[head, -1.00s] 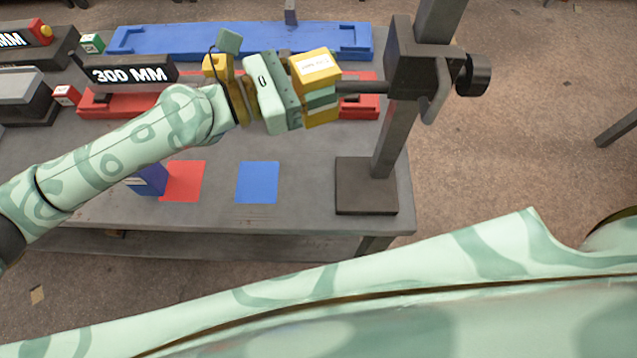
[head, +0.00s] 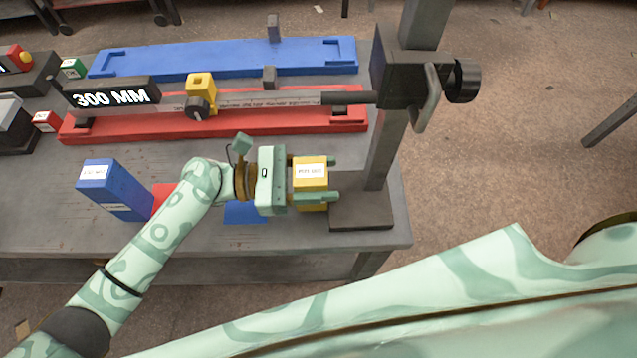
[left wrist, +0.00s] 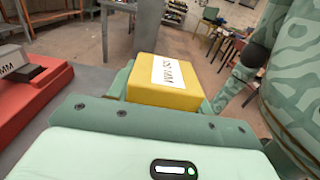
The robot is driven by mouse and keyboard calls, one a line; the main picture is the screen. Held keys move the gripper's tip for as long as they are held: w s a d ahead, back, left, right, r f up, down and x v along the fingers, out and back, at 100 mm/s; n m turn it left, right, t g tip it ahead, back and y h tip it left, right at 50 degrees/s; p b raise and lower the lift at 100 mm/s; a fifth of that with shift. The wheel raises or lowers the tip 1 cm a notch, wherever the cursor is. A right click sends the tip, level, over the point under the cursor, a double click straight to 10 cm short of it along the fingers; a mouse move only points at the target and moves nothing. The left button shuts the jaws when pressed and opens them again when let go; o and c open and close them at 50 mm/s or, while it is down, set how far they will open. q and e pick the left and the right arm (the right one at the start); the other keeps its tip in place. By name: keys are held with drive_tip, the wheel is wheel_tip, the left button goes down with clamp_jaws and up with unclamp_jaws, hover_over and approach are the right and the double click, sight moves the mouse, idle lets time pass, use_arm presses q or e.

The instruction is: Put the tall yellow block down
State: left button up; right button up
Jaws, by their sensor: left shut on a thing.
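The tall yellow block (head: 311,172) has a white label on its top and is held in my left gripper (head: 318,180). The gripper's green fingers close on two of its sides. In the head view they are over the right front of the bench, just left of the post's dark foot. I cannot tell whether the block's bottom touches the bench. In the left wrist view the yellow block (left wrist: 168,80) sits between the fingers. A blue square (head: 244,212) and a red square (head: 164,195) on the bench are partly hidden by my left arm. My right gripper is not seen.
A tall blue block (head: 116,190) stands left of my arm. Behind are a red tray (head: 240,122), a blue tray (head: 220,58), a 300 MM sign (head: 110,97) and a yellow slider (head: 201,88) on a bar. The dark post (head: 384,150) stands close right.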

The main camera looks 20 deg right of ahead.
use_arm(q)
drive_tip(key=shift+f, duration=1.2)
drive_tip(key=shift+b, duration=0.3)
drive_tip(key=shift+f, duration=0.2)
drive_tip(key=o, duration=1.3)
drive_tip(key=shift+o, duration=0.2)
drive_tip(key=shift+w+a+r, duration=0.1)
drive_tip(key=shift+a+r, duration=0.05)
drive_tip(key=shift+r, duration=0.05)
drive_tip(key=v, duration=0.7)
drive_tip(key=shift+a, duration=0.1)
